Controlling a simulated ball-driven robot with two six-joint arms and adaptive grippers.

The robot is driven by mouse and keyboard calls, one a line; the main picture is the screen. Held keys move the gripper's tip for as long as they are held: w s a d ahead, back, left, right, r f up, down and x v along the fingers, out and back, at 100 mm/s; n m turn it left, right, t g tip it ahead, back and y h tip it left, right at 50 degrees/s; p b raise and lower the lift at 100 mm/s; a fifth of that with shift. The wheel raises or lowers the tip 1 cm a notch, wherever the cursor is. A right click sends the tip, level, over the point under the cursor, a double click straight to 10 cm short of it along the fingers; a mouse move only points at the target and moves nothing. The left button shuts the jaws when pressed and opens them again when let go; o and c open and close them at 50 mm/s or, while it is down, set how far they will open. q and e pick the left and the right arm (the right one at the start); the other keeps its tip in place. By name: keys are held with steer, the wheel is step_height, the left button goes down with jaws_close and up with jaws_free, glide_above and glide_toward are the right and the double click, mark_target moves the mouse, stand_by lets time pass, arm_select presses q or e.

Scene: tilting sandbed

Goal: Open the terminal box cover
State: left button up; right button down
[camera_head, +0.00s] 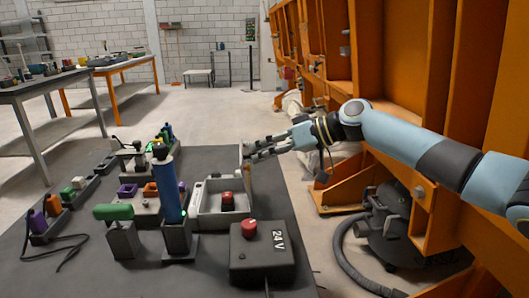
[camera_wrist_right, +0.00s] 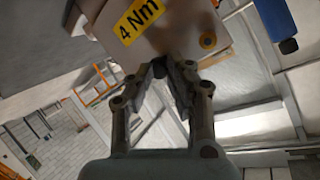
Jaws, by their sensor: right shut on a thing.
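The terminal box (camera_head: 205,222) is a grey open-topped box on the dark table, with a red-topped part (camera_head: 227,200) inside. Its cover (camera_head: 246,168) stands roughly upright at the box's right rear side. In the right wrist view the cover (camera_wrist_right: 175,28) is a pale plate with a yellow "4 Nm" label (camera_wrist_right: 139,20). My right gripper (camera_head: 251,152) reaches in from the right and is shut on the cover's edge. Its fingertips (camera_wrist_right: 163,70) meet the plate's lower edge in the wrist view. My left gripper is not in view.
A dark "24V" box (camera_head: 262,262) with a red button (camera_head: 249,229) stands in front. A tall blue cylinder (camera_head: 168,188) stands close left of the terminal box. A green-handled part (camera_head: 113,212) and several coloured parts lie further left. Orange steelwork (camera_head: 410,60) flanks the right.

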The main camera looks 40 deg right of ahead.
steer(key=shift+s+d+f, duration=0.1)
steer(key=shift+s+f, duration=0.05)
steer(key=shift+f, duration=0.35)
steer(key=shift+s+d+f, duration=0.1)
steer(key=shift+s+f, duration=0.05)
steer(key=shift+f, duration=0.3)
steer(key=c, duration=1.7)
jaws_free()
steer(key=o, duration=0.6)
steer(key=shift+w+f, duration=0.2)
steer(key=shift+w, duration=0.2)
steer(key=shift+r, duration=0.15)
steer(key=shift+r, duration=0.1)
step_height(320, 180, up, 10)
